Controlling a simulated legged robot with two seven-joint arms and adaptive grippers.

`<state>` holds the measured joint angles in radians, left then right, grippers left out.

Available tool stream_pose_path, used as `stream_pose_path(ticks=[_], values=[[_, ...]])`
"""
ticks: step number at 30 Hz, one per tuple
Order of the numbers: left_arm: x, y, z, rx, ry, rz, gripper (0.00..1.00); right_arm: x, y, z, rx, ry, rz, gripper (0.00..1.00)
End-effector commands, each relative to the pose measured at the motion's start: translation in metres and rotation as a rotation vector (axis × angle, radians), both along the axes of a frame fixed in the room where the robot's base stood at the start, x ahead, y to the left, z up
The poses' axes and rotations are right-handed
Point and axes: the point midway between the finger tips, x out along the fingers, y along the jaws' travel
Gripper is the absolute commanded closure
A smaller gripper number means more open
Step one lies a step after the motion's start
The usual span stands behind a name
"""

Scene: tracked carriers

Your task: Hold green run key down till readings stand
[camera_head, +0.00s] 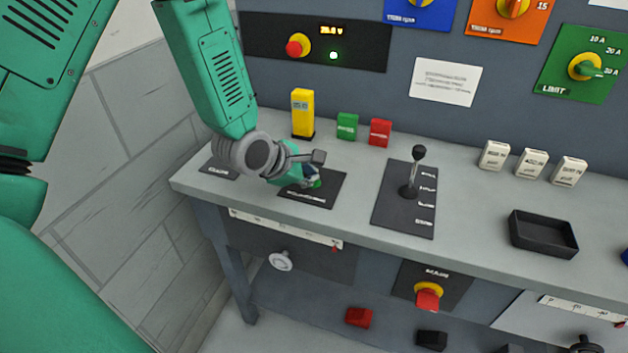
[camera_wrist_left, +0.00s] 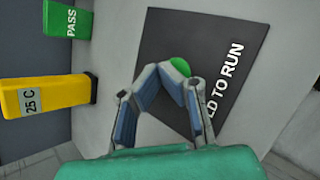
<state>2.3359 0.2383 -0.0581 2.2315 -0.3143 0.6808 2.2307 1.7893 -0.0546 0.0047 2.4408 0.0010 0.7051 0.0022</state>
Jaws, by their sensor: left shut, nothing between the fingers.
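The green run key (camera_head: 316,183) is a round green button on a dark plate (camera_head: 296,193) on the bench. In the left wrist view the key (camera_wrist_left: 181,67) is partly hidden behind my fingertips, with "LD TO RUN" lettering beside it. My left gripper (camera_head: 314,172) is shut and empty, its tips at the key; the tips (camera_wrist_left: 168,76) also show in the wrist view. I cannot tell whether the key is pressed down. A lit panel readout (camera_head: 332,30) shows yellow digits in volts, too small to read surely. A yellow meter (camera_head: 302,115) reads 25 C (camera_wrist_left: 32,98).
Green (camera_head: 347,126) and red (camera_head: 380,132) blocks stand behind the plate. A black lever (camera_head: 410,188) rises to the right. Several white tags (camera_head: 532,163) and a black tray (camera_head: 543,233) are further right. A red knob (camera_head: 428,297) is on the front below.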

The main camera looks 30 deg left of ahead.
Motion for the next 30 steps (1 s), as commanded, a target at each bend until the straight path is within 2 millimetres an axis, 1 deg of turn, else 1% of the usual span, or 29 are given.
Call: stream_pose_path(ticks=[7,16,26,30], values=[[0.0,-0.001,0.002,0.0,0.002,-0.001,1.0,0.0,0.0,0.003,0.0,0.0,0.0,0.6],[0.0,-0.006,0.018,-0.001,0.001,0.0,1.0,0.0,0.0,0.018,0.0,0.0,0.0,0.6],[0.0,-0.006,0.018,-0.001,0.0,0.001,1.0,0.0,0.0,0.018,0.0,0.0,0.0,0.6],[0.0,-0.006,0.028,-0.001,0.0,0.001,1.0,0.0,0.0,0.028,0.0,0.0,0.0,0.6]])
